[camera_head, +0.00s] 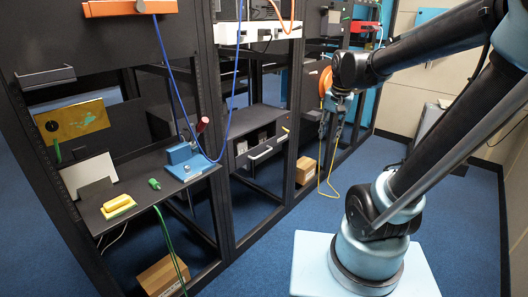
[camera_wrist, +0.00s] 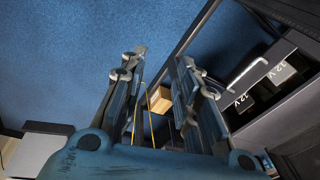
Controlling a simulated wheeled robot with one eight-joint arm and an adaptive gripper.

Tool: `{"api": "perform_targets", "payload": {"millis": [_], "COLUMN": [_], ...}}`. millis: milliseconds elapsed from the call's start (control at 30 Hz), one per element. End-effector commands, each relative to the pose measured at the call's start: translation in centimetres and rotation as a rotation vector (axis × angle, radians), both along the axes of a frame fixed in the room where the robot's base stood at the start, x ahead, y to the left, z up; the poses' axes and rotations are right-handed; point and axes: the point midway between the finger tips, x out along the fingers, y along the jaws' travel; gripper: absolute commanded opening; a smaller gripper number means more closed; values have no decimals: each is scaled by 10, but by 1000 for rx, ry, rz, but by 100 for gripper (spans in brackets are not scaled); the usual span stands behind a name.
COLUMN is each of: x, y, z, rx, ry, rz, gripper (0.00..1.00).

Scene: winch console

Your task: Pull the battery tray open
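The battery tray (camera_head: 262,154) sits in the dark rack's middle bay, with a pale bar handle (camera_head: 260,153) on its front. In the wrist view the handle (camera_wrist: 247,73) is at the right, beside batteries marked "12 V" (camera_wrist: 283,72). How far the tray stands out is hard to tell. My gripper (camera_head: 333,125) hangs to the right of the tray in the head view. In the wrist view its two fingers (camera_wrist: 163,60) are spread apart with nothing between them, and the handle lies outside them, to the right.
A shelf (camera_head: 140,190) left of the tray carries a blue device (camera_head: 187,160) and a yellow-green block (camera_head: 118,206). Blue and yellow cables hang near the rack. Cardboard boxes (camera_head: 163,277) (camera_head: 305,170) stand low in the rack. Blue carpet (camera_head: 255,265) in front is clear.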

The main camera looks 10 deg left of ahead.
Motion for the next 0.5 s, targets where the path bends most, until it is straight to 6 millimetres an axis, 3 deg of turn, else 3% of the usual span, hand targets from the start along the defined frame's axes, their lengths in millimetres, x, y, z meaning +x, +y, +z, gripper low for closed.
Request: {"api": "perform_targets", "payload": {"millis": [200, 500], "x": [46, 100], "y": [51, 131], "z": [9, 6], "rx": [33, 74], "ry": [21, 56], "rz": [-66, -167], "gripper": [30, 30]}}
